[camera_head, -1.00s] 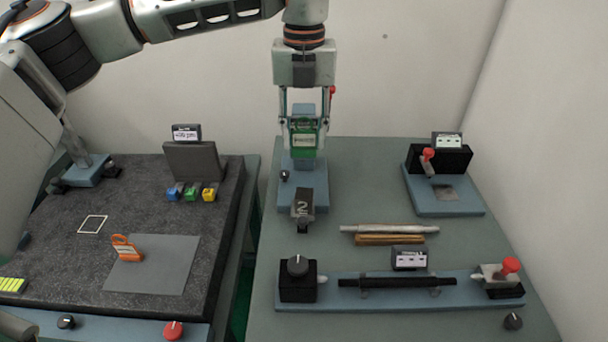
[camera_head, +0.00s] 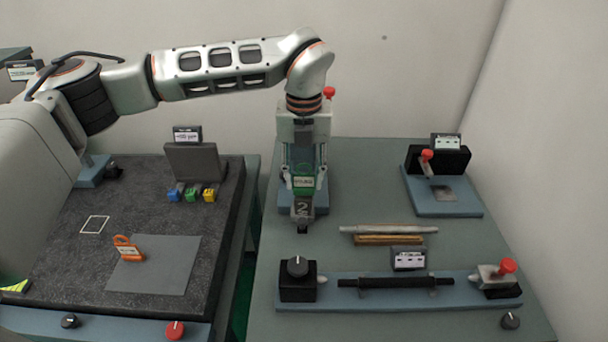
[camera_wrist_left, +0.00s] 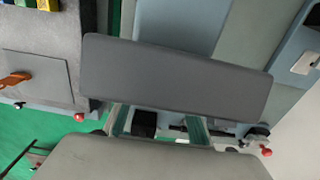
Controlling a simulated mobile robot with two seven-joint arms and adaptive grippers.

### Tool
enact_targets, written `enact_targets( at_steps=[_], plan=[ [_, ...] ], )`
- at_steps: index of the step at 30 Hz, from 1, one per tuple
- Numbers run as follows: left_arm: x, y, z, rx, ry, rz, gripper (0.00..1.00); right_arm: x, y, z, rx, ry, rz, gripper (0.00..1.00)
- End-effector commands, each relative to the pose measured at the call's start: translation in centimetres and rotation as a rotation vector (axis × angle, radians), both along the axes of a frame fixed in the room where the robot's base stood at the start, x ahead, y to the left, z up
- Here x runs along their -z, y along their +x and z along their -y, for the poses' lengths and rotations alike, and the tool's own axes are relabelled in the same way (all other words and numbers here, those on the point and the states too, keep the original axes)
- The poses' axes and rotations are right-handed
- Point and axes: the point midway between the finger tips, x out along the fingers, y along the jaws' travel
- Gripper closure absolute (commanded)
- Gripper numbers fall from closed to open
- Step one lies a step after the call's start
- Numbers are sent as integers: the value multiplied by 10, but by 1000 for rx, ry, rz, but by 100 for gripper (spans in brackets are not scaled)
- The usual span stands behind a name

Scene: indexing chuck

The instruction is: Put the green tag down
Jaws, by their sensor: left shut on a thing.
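My left gripper (camera_head: 303,184) is shut on the green tag (camera_head: 304,182), which has a pale label facing the head camera. It holds the tag upright over the middle of the right-hand table, directly behind and above a dark block marked 2 (camera_head: 303,208). I cannot tell whether the tag touches anything below. In the left wrist view a wide grey part covers the middle, and the tag cannot be made out clearly. My right gripper is not in view.
An orange tag (camera_head: 128,250) is on the grey mat (camera_head: 170,278) at left. A blue rail (camera_head: 400,296) with a black shaft is in front. A red-knobbed fixture (camera_head: 443,180) stands back right.

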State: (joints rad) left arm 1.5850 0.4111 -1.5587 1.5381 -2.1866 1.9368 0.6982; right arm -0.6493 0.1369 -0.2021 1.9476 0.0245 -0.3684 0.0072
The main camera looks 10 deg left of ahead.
Motion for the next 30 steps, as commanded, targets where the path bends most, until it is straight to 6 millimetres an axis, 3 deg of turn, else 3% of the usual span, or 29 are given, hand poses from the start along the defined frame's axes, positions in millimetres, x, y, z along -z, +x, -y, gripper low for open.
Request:
enact_targets(
  at_steps=[5, 6, 7, 20, 23, 30],
  plan=[
    [4, 0, 0, 0, 0, 0, 81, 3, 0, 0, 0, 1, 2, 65],
    [3, 0, 0, 0, 0, -1, 56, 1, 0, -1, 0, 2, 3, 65],
    [3, 0, 0, 0, 0, -1, 49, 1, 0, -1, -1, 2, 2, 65],
    [-2, 0, 0, 1, 0, 0, 49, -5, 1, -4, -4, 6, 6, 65],
    [-13, 1, 0, 1, 0, 4, 49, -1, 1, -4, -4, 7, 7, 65],
    [-62, 1, 0, 0, 0, 6, 49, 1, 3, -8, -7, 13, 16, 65]
  ],
)
